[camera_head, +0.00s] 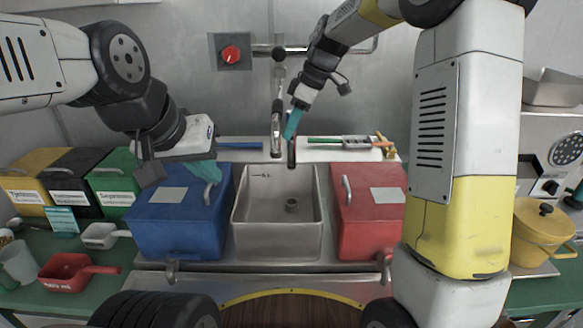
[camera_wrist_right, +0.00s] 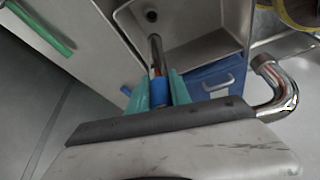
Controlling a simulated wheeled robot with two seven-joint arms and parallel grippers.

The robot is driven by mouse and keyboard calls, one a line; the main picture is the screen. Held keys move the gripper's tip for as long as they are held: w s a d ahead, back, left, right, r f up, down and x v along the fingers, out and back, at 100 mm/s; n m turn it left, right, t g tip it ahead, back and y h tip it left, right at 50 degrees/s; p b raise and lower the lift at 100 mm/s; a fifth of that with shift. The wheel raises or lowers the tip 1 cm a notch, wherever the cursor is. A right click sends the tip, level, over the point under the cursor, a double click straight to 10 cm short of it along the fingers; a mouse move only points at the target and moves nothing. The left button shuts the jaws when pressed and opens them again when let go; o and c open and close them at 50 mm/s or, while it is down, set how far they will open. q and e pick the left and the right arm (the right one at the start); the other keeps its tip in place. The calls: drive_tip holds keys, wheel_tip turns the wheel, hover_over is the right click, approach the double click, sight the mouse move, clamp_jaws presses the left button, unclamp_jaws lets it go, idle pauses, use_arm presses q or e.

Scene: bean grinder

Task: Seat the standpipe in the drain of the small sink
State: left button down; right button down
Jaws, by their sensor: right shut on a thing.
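The small sink (camera_head: 251,226) is a steel basin between a blue and a red lidded box. Its drain (camera_head: 291,205) shows as a dark round fitting on the floor of the basin. My right gripper (camera_head: 293,124) is shut on the standpipe (camera_head: 291,152), a dark tube above the back of the sink. In the right wrist view the standpipe (camera_wrist_right: 155,50) has a blue band between the teal fingers (camera_wrist_right: 159,92). Its free end points toward the drain (camera_wrist_right: 151,16), apart from it. My left gripper (camera_head: 205,171) hangs over the blue box; its finger gap is unclear.
A chrome tap (camera_head: 276,135) stands close beside the standpipe at the back. The blue box (camera_head: 180,225) and red box (camera_head: 368,225) flank the sink. A red knob (camera_head: 231,54) is on the wall. Several bins and scoops stand left; a yellow pot (camera_head: 543,232) stands right.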

wheel_tip(320, 180, down, 15)
drive_tip(key=shift+f, duration=0.2)
idle(0.3)
drive_tip(key=shift+f, duration=0.1)
drive_tip(key=c, duration=1.2)
unclamp_jaws()
drive_tip(key=m+t, duration=0.2)
drive_tip(key=m, duration=0.4)
approach(295, 168)
drive_tip(key=s+d+r, duration=0.5)
drive_tip(key=s+r, duration=0.2)
drive_tip(key=s, duration=0.1)
drive_tip(key=shift+s+d+m+t+h, duration=0.35)
drive_tip(key=shift+s+d+m+t, duration=0.35)
drive_tip(key=shift+s+m, duration=1.35)
drive_tip(key=shift+s+d+m+t+h, duration=0.35)
drive_tip(key=shift+s+d+m, duration=0.55)
drive_tip(key=shift+s, duration=2.25)
drive_tip(key=shift+s+d+m+t+h, duration=0.3)
drive_tip(key=shift+s+d+m+t, duration=0.35)
drive_tip(key=shift+s+m, duration=1.4)
